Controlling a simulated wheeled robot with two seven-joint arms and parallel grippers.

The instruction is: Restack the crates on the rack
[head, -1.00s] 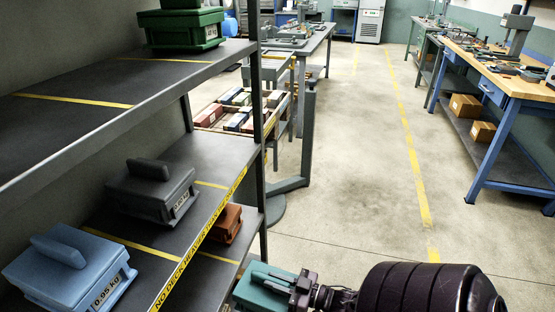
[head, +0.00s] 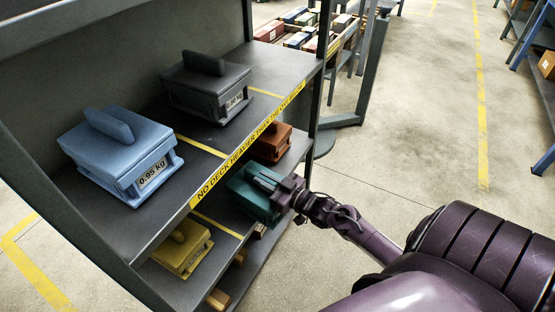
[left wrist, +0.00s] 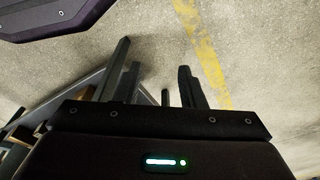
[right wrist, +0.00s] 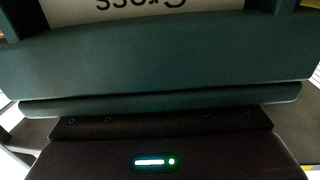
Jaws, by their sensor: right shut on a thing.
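My right gripper (head: 284,190) is shut on the teal crate (head: 250,203), at the front of the lower deck between the yellow crate (head: 183,247) and the orange-brown crate (head: 273,143). Whether it rests on the deck I cannot tell. The teal crate (right wrist: 160,65) fills the right wrist view, with part of a white label reading "Gross". My left gripper (left wrist: 155,88) is open and empty above the floor.
The rack's middle deck (head: 160,215) has a yellow edge strip reading "NO DECK HEAVIER THAN THE ONE BELOW". Yellow lines divide the decks. A post (head: 318,90) stands at the rack's right end. A bin of boxes (head: 300,30) is behind.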

